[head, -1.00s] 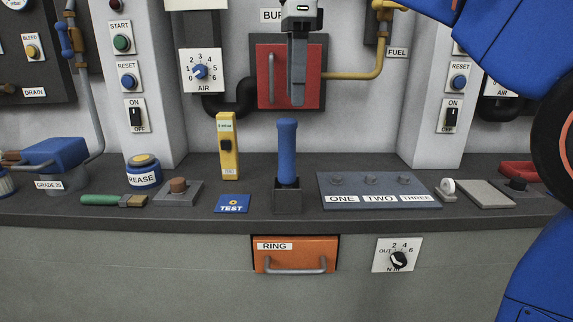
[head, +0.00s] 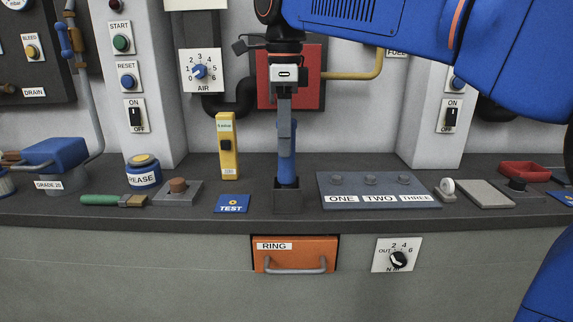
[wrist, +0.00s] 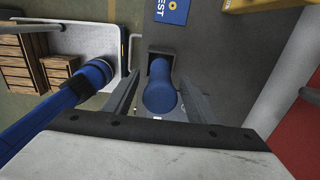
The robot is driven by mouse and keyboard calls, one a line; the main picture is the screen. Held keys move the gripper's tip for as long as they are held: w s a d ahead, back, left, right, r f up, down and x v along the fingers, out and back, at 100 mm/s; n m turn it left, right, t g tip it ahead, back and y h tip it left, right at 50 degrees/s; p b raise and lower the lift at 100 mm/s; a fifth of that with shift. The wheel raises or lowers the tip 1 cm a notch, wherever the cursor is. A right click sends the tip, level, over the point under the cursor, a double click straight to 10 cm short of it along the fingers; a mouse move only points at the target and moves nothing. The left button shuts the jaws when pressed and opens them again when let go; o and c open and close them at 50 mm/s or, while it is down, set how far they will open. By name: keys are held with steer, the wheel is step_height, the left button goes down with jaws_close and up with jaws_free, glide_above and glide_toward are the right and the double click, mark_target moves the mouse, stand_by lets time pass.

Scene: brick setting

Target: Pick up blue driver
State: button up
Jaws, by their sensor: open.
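The blue driver (head: 287,168) stands upright in a small dark square holder (head: 287,202) on the counter. Its handle points up. My gripper (head: 285,135) hangs over it from above and hides the upper part of the handle in the head view. In the wrist view the driver's round handle end (wrist: 160,98) lies between the two open fingers of my gripper (wrist: 160,100), with a gap on each side. The holder shows beyond the handle in that view.
Left of the holder are a blue TEST plate (head: 232,203) and a standing yellow tester (head: 227,146). A grey panel marked ONE, TWO, THREE (head: 378,190) lies close on the right. The wall with a red BURN door (head: 312,75) is behind.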

mark_target(287, 160)
steer(key=shift+d+f, duration=0.2)
steer(key=shift+f, duration=2.75)
jaws_close()
